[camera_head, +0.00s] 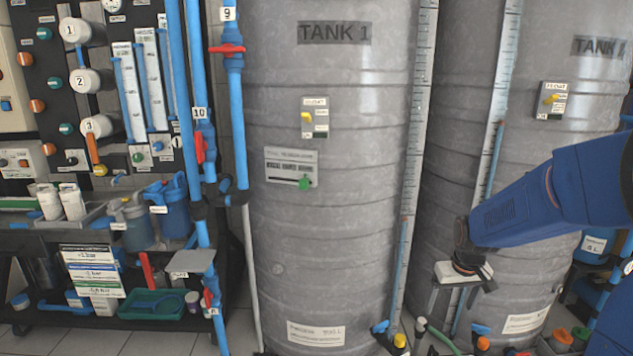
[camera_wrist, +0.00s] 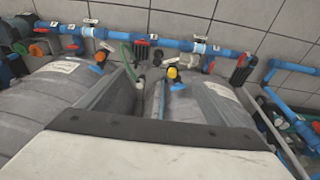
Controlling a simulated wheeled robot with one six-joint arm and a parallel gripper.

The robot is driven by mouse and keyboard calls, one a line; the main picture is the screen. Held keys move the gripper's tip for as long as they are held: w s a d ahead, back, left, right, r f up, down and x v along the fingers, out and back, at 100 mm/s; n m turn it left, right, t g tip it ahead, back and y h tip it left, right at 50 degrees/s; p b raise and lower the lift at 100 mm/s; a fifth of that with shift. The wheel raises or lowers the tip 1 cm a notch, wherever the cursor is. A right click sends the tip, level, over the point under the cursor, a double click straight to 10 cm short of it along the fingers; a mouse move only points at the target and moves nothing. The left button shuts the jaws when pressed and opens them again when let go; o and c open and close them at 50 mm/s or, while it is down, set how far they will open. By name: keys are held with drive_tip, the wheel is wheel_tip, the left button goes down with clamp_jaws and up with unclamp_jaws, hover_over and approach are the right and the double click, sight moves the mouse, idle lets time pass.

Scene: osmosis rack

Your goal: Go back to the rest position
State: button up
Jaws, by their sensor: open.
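My gripper (camera_head: 454,301) hangs at the end of my blue arm, in front of the lower part of the second grey tank (camera_head: 455,190). Its jaws point down and are open. I see nothing held between them. In the wrist view, the pale gripper body with its dark edge fills the bottom. The arm reaches in from the right edge of the head view and hides part of the second tank.
Tank 1 (camera_head: 345,190) stands in the centre. Blue vertical pipes with red valves (camera_head: 227,49) and a wheeled bench (camera_head: 110,318) with jugs (camera_head: 168,207) are at left. Pipes and valves run along the tiled wall in the wrist view (camera_wrist: 215,48). Blue containers (camera_head: 595,247) stand at right.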

drive_tip(key=s+a+r+t, duration=0.1)
drive_tip(key=s+a+r, duration=0.1)
drive_tip(key=s, duration=0.7)
drive_tip(key=s+a+r, duration=0.3)
drive_tip(key=s+r, duration=0.2)
drive_tip(key=s, duration=0.4)
drive_tip(key=s+a+r+t, duration=0.1)
drive_tip(key=s+r, duration=0.3)
drive_tip(key=s, duration=0.5)
drive_tip(key=shift+s+a+r+t, duration=0.2)
drive_tip(key=shift+a+r+t, duration=0.1)
drive_tip(key=shift+a, duration=0.4)
